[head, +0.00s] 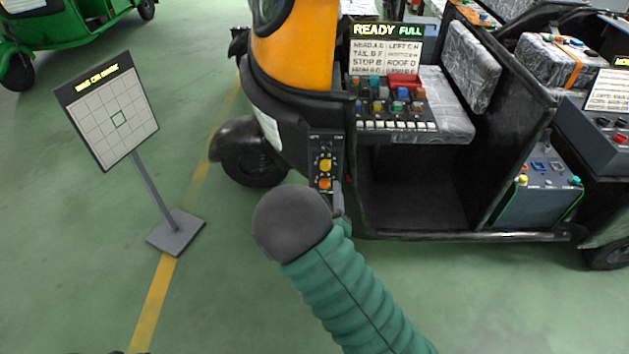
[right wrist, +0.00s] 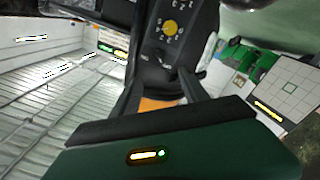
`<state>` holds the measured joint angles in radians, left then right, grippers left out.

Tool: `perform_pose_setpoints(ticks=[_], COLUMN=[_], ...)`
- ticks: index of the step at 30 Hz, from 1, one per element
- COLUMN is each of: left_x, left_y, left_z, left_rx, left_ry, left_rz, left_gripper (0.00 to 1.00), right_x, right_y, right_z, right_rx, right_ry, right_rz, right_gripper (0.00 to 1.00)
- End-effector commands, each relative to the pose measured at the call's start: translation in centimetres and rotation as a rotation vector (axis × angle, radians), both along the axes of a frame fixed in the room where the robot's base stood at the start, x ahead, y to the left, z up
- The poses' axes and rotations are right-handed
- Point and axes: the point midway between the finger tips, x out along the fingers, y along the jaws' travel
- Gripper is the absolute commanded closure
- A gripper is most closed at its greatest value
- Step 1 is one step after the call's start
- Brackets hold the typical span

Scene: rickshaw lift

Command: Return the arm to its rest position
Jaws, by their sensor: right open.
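My right arm, with its green ribbed sleeve and dark round joint, reaches up from the bottom of the head view. My right gripper (head: 340,203) is mostly hidden behind that joint, close to a narrow black control panel (head: 326,150) on the rickshaw's front. The panel carries a yellow knob (head: 325,166) and an orange knob (head: 324,184). In the right wrist view the two dark fingers (right wrist: 162,88) are spread apart. The yellow knob (right wrist: 170,27) lies beyond them, and an orange patch shows between them. Contact with the panel cannot be told. My left gripper is not in view.
The rickshaw (head: 300,55) has a lit READY FULL sign (head: 387,31) above a button console (head: 392,100). A grid board (head: 108,110) stands on a post at left. A green vehicle (head: 60,32) is behind. Green floor is clear at lower left.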

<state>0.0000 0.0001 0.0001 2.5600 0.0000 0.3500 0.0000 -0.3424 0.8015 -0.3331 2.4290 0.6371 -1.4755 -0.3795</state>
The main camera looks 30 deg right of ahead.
Motion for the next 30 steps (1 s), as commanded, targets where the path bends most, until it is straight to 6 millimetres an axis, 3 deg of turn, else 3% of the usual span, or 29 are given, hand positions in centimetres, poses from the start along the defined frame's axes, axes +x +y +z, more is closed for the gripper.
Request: perform_pose_setpoints(ticks=[6, 8, 11, 14, 18, 21, 24, 27, 30], left_x=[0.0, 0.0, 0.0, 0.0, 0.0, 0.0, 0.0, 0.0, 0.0], left_y=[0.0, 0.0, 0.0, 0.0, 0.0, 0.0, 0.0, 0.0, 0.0], left_z=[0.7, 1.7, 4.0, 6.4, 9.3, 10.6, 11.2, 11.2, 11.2], left_rx=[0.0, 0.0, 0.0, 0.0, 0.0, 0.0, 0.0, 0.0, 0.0], left_ry=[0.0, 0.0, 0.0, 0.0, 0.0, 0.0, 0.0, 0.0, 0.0], left_rz=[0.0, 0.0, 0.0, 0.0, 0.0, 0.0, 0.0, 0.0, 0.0], left_gripper=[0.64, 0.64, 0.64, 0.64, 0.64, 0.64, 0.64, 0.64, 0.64], right_x=[0.1, 0.3, 0.0, -2.2, -8.3, -13.0, -16.2, -17.6, -17.7], right_y=[0.1, 0.5, 2.8, 6.9, 11.6, 12.7, 12.7, 12.6, 12.5], right_z=[0.1, 0.0, -0.3, 0.2, 2.7, 4.5, 5.6, 5.8, 5.8], right_rx=[0.055, 0.149, 0.391, 0.628, 0.813, 0.844, 0.84, 0.835, 0.835], right_ry=[0.027, 0.075, 0.222, 0.428, 0.746, 0.933, 1.049, 1.094, 1.097], right_rz=[0.002, 0.008, 0.037, 0.086, 0.123, 0.104, 0.072, 0.053, 0.053], right_gripper=[0.48, 0.48, 0.48, 0.48, 0.48, 0.48, 0.48, 0.48, 0.48])
